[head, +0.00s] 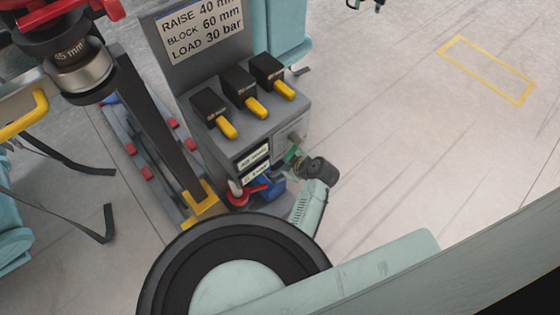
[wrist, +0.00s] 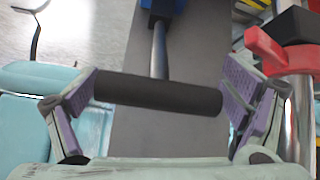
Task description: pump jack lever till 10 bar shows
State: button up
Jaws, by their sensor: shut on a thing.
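The jack lever shows in the wrist view as a metal rod (wrist: 160,52) with a black crossbar grip (wrist: 155,94). My gripper (wrist: 163,88) is shut on this grip, with a purple-padded finger at each end of it. The rod runs up to a blue jack part (wrist: 163,8) at the top edge. In the head view the blue jack (head: 272,188) sits low beside the grey cabinet, partly hidden by my arm.
A grey cabinet (head: 225,150) carries several yellow-handled black blocks and a sign (head: 203,27) reading raise 40 mm, block 60 mm, load 30 bar. A red handle (head: 240,195) is close to the jack; a red part (wrist: 265,50) shows right of my gripper. Floor at right is clear.

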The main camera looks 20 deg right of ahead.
jog(key=shift+d, duration=0.1)
jog(key=c, duration=0.6)
jog(key=shift+w+r+p, duration=0.5)
jog(key=shift+r+p, duration=0.05)
jog(key=shift+c, duration=0.2)
jog(key=shift+f+g, duration=0.1)
jog(key=shift+g, duration=0.2)
jog(key=o, duration=1.4)
jog(key=shift+s, duration=0.15)
jog(key=s+d, duration=0.4)
jog(key=s, duration=0.7)
jog(key=shift+s+d+r, duration=0.15)
jog(key=shift+s+r, duration=0.2)
jog(key=shift+r, duration=0.05)
jog(key=shift+c, duration=0.2)
